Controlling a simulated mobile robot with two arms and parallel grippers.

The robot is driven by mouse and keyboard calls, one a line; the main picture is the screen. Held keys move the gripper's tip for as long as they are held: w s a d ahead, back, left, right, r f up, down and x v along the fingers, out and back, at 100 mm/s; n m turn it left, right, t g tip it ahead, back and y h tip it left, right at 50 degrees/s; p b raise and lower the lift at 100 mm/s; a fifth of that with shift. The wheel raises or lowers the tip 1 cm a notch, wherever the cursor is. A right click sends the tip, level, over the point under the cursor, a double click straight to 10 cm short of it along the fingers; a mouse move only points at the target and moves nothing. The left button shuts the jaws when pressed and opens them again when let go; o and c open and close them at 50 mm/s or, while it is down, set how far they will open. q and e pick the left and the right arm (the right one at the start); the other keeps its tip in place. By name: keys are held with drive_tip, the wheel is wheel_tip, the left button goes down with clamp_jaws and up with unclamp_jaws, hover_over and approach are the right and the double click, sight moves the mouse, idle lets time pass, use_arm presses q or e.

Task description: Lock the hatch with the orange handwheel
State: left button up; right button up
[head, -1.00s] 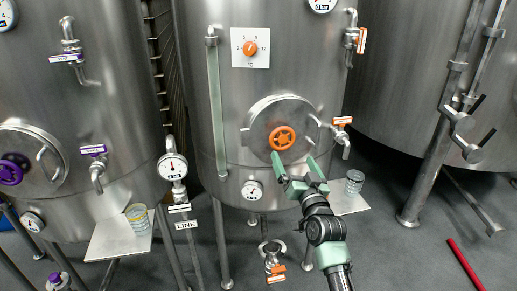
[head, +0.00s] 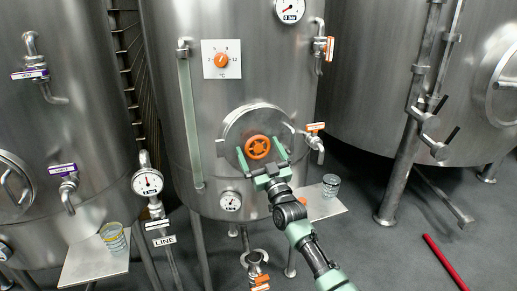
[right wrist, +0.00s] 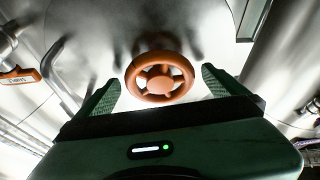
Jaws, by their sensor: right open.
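The orange handwheel (head: 258,147) sits at the middle of the round steel hatch (head: 240,122) on the front of the central tank. The hatch lies flat against the tank front. My right gripper (head: 261,160) is open, with one green finger on each side of the handwheel. In the right wrist view the handwheel (right wrist: 160,76) shows between the two fingertips (right wrist: 160,85), with gaps on both sides. I cannot tell whether the fingertips reach past its rim. The left gripper is not in view.
An orange-tagged tap (head: 316,140) is right of the hatch. A glass (head: 331,185) stands on a shelf (head: 322,208) beside my right arm. A sight tube (head: 191,120) runs left of the hatch. A red bar (head: 445,262) lies on the floor at right.

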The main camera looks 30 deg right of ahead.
drive_tip(key=c, duration=1.4)
drive_tip(key=shift+o, duration=0.2)
drive_tip(key=shift+m, duration=0.4)
drive_tip(key=m+h, duration=0.1)
drive_tip(key=m, duration=0.1)
drive_tip(key=m+h+p, duration=0.1)
drive_tip(key=m+h, duration=0.1)
drive_tip(key=shift+a+r+m+g, duration=0.1)
drive_tip(key=shift+m+g, duration=0.3)
drive_tip(key=shift+m+g+h+p, duration=0.45)
drive_tip(key=shift+m+h+p, duration=0.15)
drive_tip(key=shift+m, duration=0.9)
drive_tip(key=shift+m+g+h+p, duration=0.45)
drive_tip(key=shift+m+h+p, duration=0.1)
drive_tip(key=shift+m, duration=0.95)
drive_tip(key=o, duration=1.4)
drive_tip(key=shift+c, duration=0.2)
